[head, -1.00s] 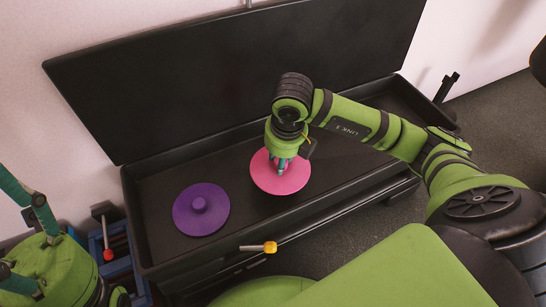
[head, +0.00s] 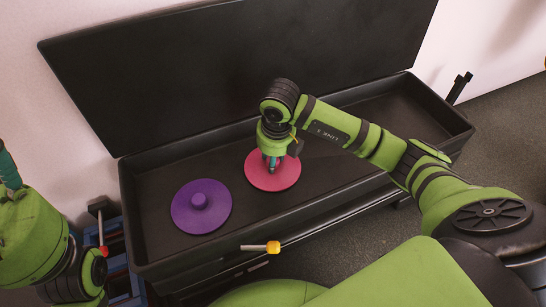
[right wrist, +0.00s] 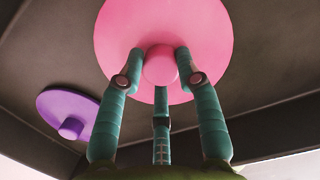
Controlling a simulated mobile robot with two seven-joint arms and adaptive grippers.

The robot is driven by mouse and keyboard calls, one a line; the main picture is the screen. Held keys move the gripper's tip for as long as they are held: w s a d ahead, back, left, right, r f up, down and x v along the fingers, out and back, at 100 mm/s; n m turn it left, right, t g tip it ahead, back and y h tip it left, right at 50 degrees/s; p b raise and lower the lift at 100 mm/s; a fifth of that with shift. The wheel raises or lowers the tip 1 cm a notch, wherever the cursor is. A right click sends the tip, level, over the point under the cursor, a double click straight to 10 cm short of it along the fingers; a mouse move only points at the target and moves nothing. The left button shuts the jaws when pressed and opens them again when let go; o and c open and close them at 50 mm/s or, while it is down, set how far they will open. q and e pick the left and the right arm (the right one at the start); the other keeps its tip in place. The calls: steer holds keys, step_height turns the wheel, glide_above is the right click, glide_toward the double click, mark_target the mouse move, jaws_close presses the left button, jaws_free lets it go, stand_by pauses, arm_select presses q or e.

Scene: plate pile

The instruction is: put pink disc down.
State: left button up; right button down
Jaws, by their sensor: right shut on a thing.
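The pink disc (head: 288,178) is flat and round, inside the black open box to the right of the purple disc (head: 201,212). My right gripper (head: 272,165) comes down over its middle. In the right wrist view its teal fingers close around the round knob (right wrist: 160,66) of the pink disc (right wrist: 215,40). The disc looks level and at or close to the box floor; I cannot tell if it touches. The purple disc lies flat with its knob up, and shows in the wrist view (right wrist: 58,108). My left gripper (head: 8,170) is cut off at the left edge.
The black box (head: 160,265) has a raised lid (head: 240,75) behind it. The box floor right of the pink disc is clear. A yellow-tipped handle (head: 272,247) sticks out at the front. A red-tipped lever (head: 103,250) and blue frame (head: 118,238) stand at the left.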

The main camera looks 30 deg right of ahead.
steer(key=c, duration=0.9)
jaws_free()
steer(key=shift+f, duration=0.1)
steer(key=shift+o, duration=0.2)
